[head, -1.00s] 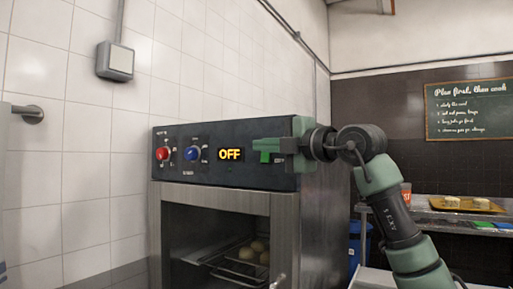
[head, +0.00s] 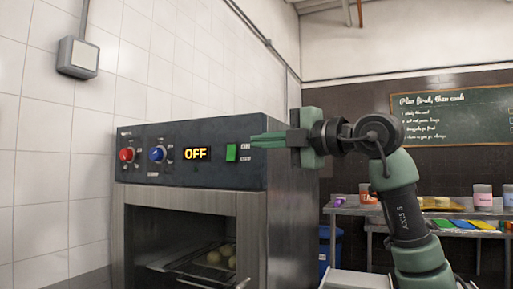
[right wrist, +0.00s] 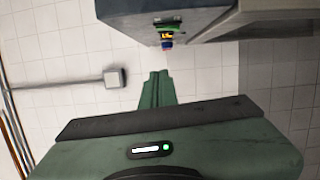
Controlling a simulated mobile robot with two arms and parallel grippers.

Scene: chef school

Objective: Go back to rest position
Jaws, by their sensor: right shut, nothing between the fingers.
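My right gripper (head: 268,140) is shut and empty. Its green fingers point left, at the right end of the oven's control panel, close to the green switch (head: 231,152). In the right wrist view the shut fingers (right wrist: 155,88) point at the white tiled wall, with the oven (right wrist: 210,22) above them. The oven (head: 252,225) has a dark panel with a red knob (head: 127,155), a blue knob (head: 158,154) and a display (head: 196,153) reading OFF. My left gripper is not in view.
Round pieces of food (head: 220,256) sit on a rack inside the oven. A blue bin (head: 331,250) stands right of it. A shelf with containers and coloured boards (head: 455,224) is at the back right, below a chalkboard (head: 455,115). A wall box (head: 78,57) is at upper left.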

